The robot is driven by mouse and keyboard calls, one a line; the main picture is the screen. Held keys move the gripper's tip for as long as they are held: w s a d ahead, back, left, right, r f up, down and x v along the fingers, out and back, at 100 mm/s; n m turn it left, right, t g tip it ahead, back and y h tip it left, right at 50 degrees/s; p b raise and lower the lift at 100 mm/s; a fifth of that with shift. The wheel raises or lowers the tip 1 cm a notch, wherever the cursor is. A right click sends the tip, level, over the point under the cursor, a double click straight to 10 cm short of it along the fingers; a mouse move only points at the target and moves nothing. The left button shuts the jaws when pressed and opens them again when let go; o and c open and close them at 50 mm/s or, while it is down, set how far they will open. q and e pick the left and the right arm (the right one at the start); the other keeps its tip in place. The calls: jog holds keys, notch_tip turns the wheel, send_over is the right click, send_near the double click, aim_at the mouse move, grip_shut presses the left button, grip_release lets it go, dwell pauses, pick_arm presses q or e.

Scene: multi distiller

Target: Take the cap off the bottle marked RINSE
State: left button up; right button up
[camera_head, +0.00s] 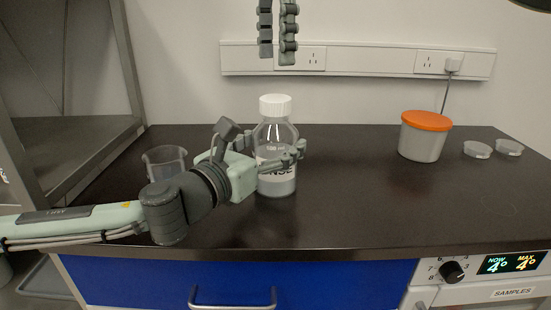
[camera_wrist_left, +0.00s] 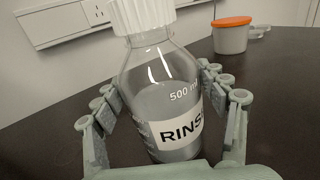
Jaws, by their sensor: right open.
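The clear bottle marked RINSE (camera_head: 277,183) stands upright on the dark bench, with a white ribbed cap (camera_head: 275,106) on its neck. It also shows close up in the left wrist view (camera_wrist_left: 165,90), holding liquid, with the top of the cap cut off by the frame. My left gripper (camera_wrist_left: 158,95) has one finger on each side of the bottle's body, and both appear to press on it; in the head view it reaches in from the left (camera_head: 262,148). My right gripper (camera_head: 276,55) hangs open and empty, fingers pointing down, above the cap.
An empty clear beaker (camera_head: 164,160) stands left of the bottle, behind my left arm. A tub with an orange lid (camera_head: 425,121) and two small clear dishes (camera_head: 478,150) stand at the right. The bench between bottle and tub is clear. A grey frame (camera_head: 75,140) borders the left.

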aim_at(275, 98)
pick_arm(q)
grip_shut()
pick_arm(e)
jog(key=m, duration=0.4)
jog(key=shift+f, duration=0.35)
notch_tip(275, 98, down, 7)
jog(key=shift+f, duration=0.2)
jog(key=shift+c, duration=0.2)
